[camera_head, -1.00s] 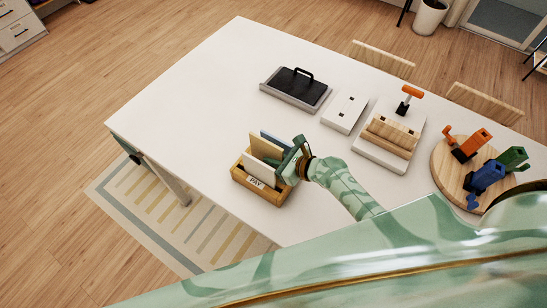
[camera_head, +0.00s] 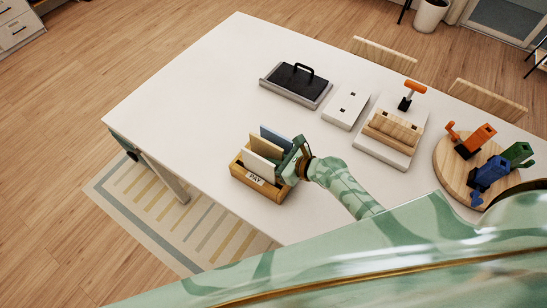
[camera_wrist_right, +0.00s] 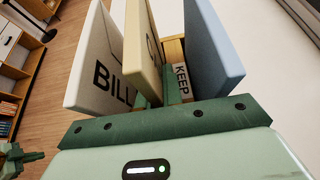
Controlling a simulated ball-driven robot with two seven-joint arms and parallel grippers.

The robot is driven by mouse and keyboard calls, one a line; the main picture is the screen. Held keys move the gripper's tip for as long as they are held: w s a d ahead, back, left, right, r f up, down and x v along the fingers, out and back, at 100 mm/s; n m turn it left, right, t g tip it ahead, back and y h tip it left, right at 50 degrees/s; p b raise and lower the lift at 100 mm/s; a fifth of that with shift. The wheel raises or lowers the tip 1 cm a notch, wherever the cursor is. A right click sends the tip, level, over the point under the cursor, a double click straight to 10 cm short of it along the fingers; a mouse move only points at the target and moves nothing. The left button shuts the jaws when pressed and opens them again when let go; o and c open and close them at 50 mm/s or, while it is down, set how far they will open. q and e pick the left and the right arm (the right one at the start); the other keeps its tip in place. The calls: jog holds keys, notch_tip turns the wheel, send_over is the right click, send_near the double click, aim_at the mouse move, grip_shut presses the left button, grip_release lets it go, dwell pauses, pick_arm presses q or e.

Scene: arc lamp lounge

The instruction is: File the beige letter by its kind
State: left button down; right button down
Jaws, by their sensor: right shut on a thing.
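The beige letter (camera_head: 265,147) stands upright among other letters in a wooden sorter (camera_head: 245,180) whose front label reads PAY. In the right wrist view the beige letter (camera_wrist_right: 135,45) is in the middle, its printing mostly cut off. My right gripper (camera_head: 289,162) reaches in from the right and is shut on the beige letter. A white letter (camera_head: 257,167) stands in front and reads BILL in the wrist view (camera_wrist_right: 100,70). A blue letter (camera_head: 275,137) stands behind. A KEEP label (camera_wrist_right: 181,83) shows on the wooden sorter.
Behind the sorter on the white table (camera_head: 190,100) are a black-topped tray (camera_head: 297,82), a white block (camera_head: 346,108) and a wooden rack (camera_head: 392,130). A round board (camera_head: 455,180) with coloured pieces stands at right. The table's left side is clear.

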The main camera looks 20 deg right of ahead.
jog(key=shift+f+b, duration=0.45)
jog(key=shift+f, duration=0.15)
jog(key=c, duration=1.5)
grip_release()
jog(key=shift+s+d+r, duration=0.15)
jog(key=shift+s+d, duration=0.1)
jog(key=shift+s, duration=0.05)
jog(key=p+v, duration=0.2)
jog(key=v, duration=1.3)
jog(key=shift+s+d+r, duration=0.1)
jog(key=shift+s+d, duration=0.05)
